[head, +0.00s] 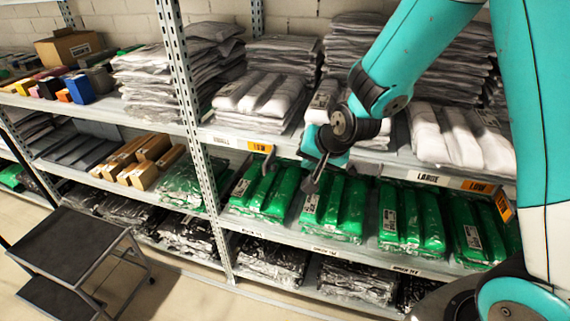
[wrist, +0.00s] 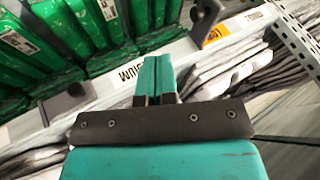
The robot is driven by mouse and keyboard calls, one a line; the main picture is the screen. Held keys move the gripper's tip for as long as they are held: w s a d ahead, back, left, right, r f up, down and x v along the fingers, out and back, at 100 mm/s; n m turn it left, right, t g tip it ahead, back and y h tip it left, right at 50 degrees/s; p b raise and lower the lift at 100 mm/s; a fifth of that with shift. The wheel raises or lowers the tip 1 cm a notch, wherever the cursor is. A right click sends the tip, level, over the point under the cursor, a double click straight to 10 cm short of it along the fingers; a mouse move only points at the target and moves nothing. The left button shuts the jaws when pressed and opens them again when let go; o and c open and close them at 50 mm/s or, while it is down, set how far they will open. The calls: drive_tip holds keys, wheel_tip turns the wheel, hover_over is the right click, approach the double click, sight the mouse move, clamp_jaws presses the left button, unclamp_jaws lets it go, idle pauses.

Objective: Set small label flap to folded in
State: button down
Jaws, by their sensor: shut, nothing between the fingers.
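The shelf edge carries a white size label (head: 221,140) near the left post, too small to read, with an orange tag (head: 260,147) beside it. A dark flap (head: 268,161) sticks out from the edge by that tag. This seems to be the small label flap; its name cannot be read. In the wrist view the dark flap (wrist: 205,16) is at the top, beyond my fingers, beside the orange tag (wrist: 216,36). My gripper (head: 312,187) is shut and empty, in front of the green bags, right of the flap and apart from it. Its teal fingers (wrist: 154,75) are together.
Another dark flap (wrist: 68,103) projects near the label ending in "IUM" (wrist: 130,74). An orange flap (head: 503,207) stands out near the "LARGE" label (head: 428,178). Green bags (head: 262,190) fill the shelf below. A step stool (head: 68,245) stands at left.

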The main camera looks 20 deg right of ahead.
drive_tip(key=w+a+f+p, duration=0.2)
drive_tip(key=w+a+f, duration=0.2)
drive_tip(key=w, duration=0.1)
drive_tip(key=shift+a+f, duration=0.15)
drive_tip(key=shift+f, duration=0.2)
drive_tip(key=shift+w, duration=0.1)
